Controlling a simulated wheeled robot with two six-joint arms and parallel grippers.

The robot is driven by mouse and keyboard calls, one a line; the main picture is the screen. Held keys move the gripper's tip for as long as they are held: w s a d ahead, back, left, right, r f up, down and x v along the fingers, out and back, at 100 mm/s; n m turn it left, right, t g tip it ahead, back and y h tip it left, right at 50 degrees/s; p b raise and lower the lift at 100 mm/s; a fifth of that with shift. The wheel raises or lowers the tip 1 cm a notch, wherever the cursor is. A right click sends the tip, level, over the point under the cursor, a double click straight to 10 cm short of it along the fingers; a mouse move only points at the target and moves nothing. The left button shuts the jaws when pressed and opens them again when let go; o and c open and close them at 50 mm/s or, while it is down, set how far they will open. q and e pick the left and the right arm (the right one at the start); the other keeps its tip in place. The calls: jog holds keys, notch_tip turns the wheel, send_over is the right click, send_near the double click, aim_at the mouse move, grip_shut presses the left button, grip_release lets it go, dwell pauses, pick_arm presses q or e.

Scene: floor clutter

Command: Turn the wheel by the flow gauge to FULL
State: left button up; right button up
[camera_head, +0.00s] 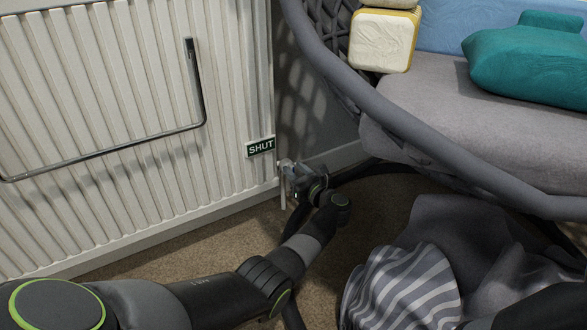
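The wheel itself cannot be made out behind the gripper and wrist. The fingers are too small and overlapped to tell whether they are closed on anything. I see no flow gauge and no FULL mark. My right gripper is not in view.
The white radiator (120,120) with a grey towel rail (110,148) fills the left. A grey woven chair (440,155) with a cushion (380,42) and teal pillow (530,65) stands right. Striped cloth (405,290) lies on the carpet below. Some carpet is bare between radiator and cloth.

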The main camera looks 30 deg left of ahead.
pick_arm(q)
jog(key=shift+c, duration=0.3)
grip_shut()
